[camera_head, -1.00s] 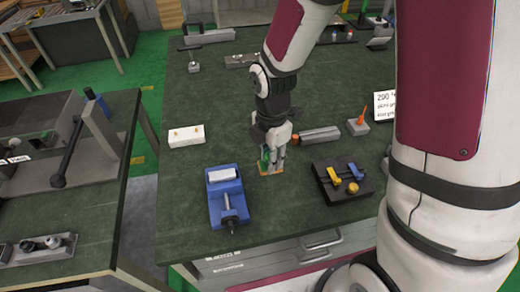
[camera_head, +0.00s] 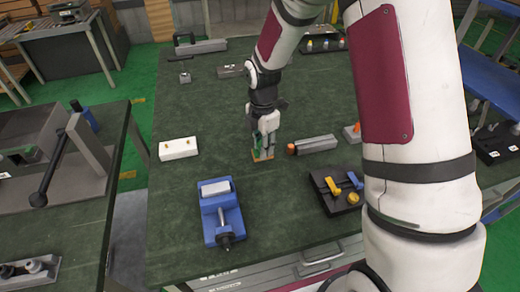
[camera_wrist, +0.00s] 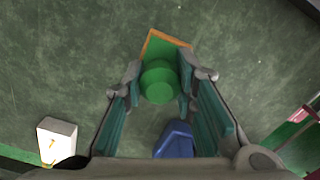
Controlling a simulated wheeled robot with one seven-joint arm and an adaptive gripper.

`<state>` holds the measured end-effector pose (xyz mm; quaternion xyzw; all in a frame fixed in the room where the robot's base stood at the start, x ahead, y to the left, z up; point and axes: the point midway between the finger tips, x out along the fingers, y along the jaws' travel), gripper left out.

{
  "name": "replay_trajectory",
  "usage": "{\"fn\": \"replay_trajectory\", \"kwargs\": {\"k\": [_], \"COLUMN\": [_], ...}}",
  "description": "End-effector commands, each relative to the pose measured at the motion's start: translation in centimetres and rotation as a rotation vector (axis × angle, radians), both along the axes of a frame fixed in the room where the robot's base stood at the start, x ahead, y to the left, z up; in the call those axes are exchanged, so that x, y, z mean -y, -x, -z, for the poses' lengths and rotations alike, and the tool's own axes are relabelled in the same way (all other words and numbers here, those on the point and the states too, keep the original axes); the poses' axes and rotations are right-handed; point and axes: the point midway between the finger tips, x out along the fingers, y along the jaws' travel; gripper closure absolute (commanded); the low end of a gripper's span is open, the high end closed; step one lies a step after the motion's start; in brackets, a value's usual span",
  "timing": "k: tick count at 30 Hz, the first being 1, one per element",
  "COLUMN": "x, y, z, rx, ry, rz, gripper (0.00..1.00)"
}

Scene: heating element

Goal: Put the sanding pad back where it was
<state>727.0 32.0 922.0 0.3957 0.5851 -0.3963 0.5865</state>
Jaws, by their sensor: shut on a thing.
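The sanding pad has a round green knob and a flat base with an orange edge. It shows at the tip of my gripper in the head view (camera_head: 263,157), and its knob is large in the wrist view (camera_wrist: 159,82). My gripper (camera_head: 264,146) points down with its fingers on both sides of the knob, shut on it. In the wrist view the fingers (camera_wrist: 160,76) flank the knob and the base extends past them. The pad is over an open part of the green table (camera_head: 200,110); I cannot tell whether its base touches the surface.
A blue vise (camera_head: 220,212) stands in front of the pad, left of centre. A white block (camera_head: 178,148) lies to the left. A grey bar with an orange end (camera_head: 315,144) lies close on the right, with a black fixture (camera_head: 337,190) nearer the front. Behind the pad is bare table.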

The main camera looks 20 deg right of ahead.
Motion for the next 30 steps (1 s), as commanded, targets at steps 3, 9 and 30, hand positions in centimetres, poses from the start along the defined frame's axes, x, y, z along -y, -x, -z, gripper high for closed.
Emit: {"fn": "replay_trajectory", "kwargs": {"k": [3, 9, 30], "x": [-0.1, -0.2, -0.1], "y": [-1.0, -2.0, -1.9], "z": [0.1, 0.5, 4.0], "rx": [0.000, -0.003, -0.001], "ry": [0.000, 0.000, -0.001], "rz": [-0.001, -0.002, -0.001], "gripper": [1.00, 1.00, 0.54]}}
